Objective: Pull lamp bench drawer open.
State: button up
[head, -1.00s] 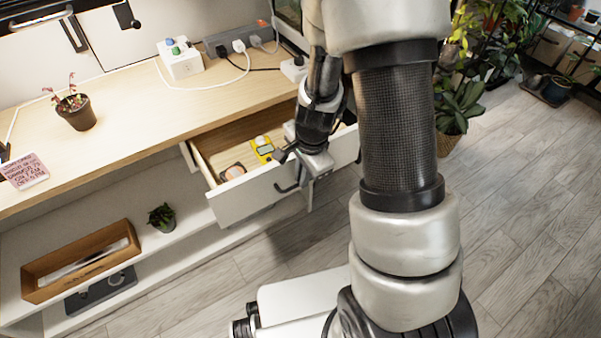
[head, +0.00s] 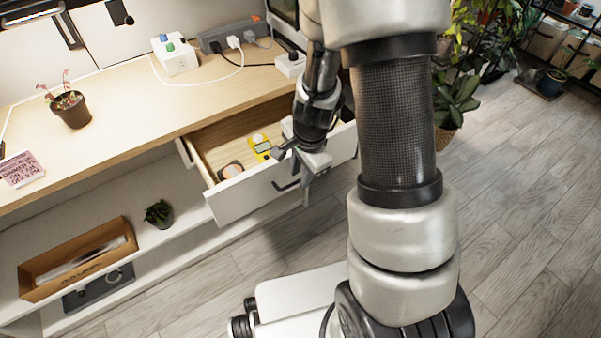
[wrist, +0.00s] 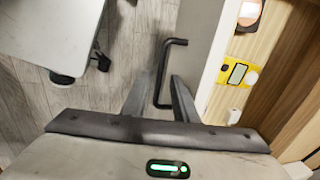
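The lamp bench drawer (head: 250,191) stands pulled well out of the wooden-topped bench (head: 120,130), its inside showing. Its dark bar handle (head: 287,184) is on the white front. In the wrist view the handle (wrist: 165,68) runs between the two fingers of my gripper (wrist: 160,97). The fingers are apart, one on each side of the bar, with visible gaps; I see no grip on it. In the head view my gripper (head: 308,170) is at the drawer front, partly hidden by my wrist.
A yellow device (head: 261,147) and a round item (head: 231,170) lie in the drawer. A potted plant (head: 72,110), a pink card (head: 22,169) and a power strip (head: 228,37) are on the bench top. The shelf below holds a cardboard box (head: 80,265). Floor before the drawer is clear.

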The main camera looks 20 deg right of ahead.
jog(key=s+r+p, duration=0.1)
jog(key=r+p, duration=0.2)
jog(key=r, duration=0.5)
jog(key=s+d+r+p, duration=0.1)
jog(key=r+p, duration=0.3)
jog(key=r, duration=0.5)
jog(key=shift+s, duration=0.5)
jog(key=s+a+r+n+t+h, duration=0.1)
jog(key=s+r+n+t, duration=0.1)
jog(key=s+r+n, duration=0.65)
jog(key=s+r+n+t, duration=0.2)
jog(key=s+r+n, duration=0.35)
jog(key=r, duration=0.55)
notch_tip(320, 180, up, 15)
jog(key=w+p, duration=0.1)
jog(key=p, duration=1.4)
jog(key=shift+a+r+p, duration=0.2)
jog(key=shift+p, duration=0.1)
